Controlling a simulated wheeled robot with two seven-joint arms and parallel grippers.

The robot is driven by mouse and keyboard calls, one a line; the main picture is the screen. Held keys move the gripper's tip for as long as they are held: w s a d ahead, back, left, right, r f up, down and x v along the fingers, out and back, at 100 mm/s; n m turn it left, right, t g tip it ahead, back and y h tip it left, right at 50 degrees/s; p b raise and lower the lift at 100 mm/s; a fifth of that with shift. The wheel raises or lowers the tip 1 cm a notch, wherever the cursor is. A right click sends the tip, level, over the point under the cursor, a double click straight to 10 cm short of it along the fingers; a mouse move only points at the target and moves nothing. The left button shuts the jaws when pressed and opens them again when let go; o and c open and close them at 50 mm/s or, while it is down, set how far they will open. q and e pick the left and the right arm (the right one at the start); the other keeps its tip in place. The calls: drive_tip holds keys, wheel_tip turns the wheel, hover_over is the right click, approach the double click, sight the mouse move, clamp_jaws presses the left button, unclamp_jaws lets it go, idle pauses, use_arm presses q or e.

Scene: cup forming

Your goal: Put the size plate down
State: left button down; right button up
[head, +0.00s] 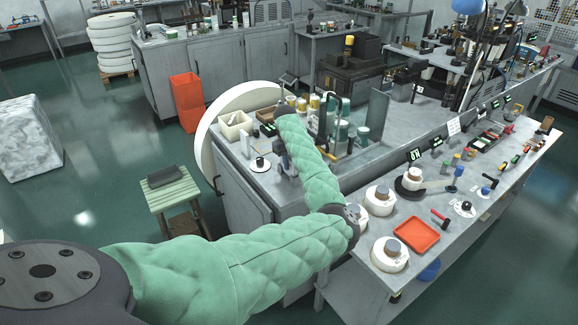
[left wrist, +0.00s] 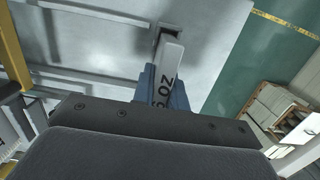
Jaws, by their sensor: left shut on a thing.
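My left gripper (left wrist: 163,90) is shut on the size plate (left wrist: 173,55), a narrow pale plate with dark lettering, held between blue fingers in the left wrist view. The plate's far end is at a small dark-edged bracket or slot (left wrist: 168,30) on a grey surface. I cannot tell whether they touch. In the head view my left gripper (head: 284,164) seems to hang below the end of the green-sleeved forearm, over the near part of the grey bench (head: 262,183). The plate cannot be made out there. My right gripper is out of view.
White tubs (head: 235,124) and several bottles stand on the bench around my forearm. A large white disc (head: 208,130) leans at its left end. A green stool (head: 173,195) stands on the floor to the left. The right-hand table holds a red tray (head: 411,236) and round white pieces (head: 389,254).

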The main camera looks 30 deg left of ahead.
use_arm(q)
drive_tip(key=shift+f, duration=0.7)
drive_tip(key=shift+f, duration=0.1)
drive_tip(key=c, duration=1.4)
unclamp_jaws()
